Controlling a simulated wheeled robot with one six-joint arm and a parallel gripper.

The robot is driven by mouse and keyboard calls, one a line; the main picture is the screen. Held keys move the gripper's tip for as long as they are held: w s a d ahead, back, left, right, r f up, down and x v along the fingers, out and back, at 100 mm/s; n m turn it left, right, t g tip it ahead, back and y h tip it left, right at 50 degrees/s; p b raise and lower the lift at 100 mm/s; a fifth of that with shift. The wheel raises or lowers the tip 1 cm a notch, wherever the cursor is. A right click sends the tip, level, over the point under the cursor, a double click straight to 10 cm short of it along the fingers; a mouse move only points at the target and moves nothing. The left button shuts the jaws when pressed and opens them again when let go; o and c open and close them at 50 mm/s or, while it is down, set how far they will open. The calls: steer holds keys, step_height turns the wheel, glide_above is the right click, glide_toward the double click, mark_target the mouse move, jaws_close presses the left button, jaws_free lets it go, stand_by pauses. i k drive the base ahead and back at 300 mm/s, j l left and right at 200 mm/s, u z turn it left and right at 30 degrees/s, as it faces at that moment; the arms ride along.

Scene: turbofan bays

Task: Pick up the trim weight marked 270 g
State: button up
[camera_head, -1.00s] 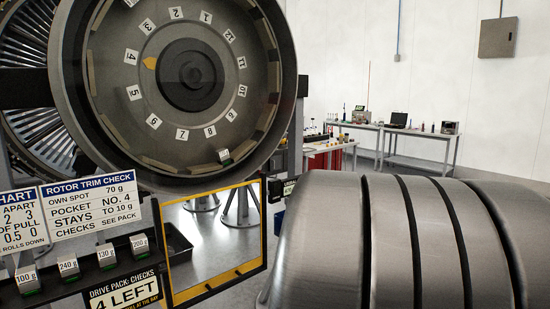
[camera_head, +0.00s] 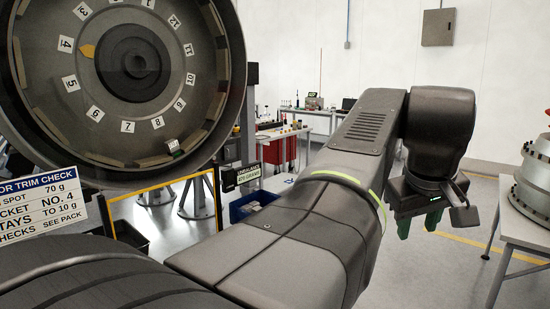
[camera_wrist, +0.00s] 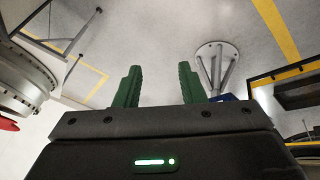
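No trim weight marked 270 g can be made out in either view now. One small weight (camera_head: 174,147) sits low on the rim of the large numbered rotor (camera_head: 102,78), near spots 8 and 9; its marking is too small to read. My gripper (camera_head: 418,228) hangs at the right in the head view, over open floor and well away from the rotor. In the wrist view, its two green fingers (camera_wrist: 158,72) stand apart with nothing between them.
A trim check sign (camera_head: 40,205) and a yellow-edged frame (camera_head: 160,187) stand below the rotor. A blue bin (camera_head: 250,204) sits on the floor behind my arm. A flanged metal casing (camera_head: 535,178) rests on a stand at right. Benches line the back wall.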

mark_target(172, 146)
steer(key=i+j+u, duration=0.15)
steer(key=u, duration=0.3)
steer(key=i+j+u, duration=0.1)
steer(key=u, duration=0.3)
steer(key=i+u, duration=0.25)
steer(key=u, duration=0.2)
steer(key=i+u, duration=0.1)
steer(key=i, duration=0.35)
steer(key=i+l+u, duration=0.15)
steer(key=i, duration=0.3)
steer(key=i+l+u, duration=0.1)
steer(key=i, duration=0.35)
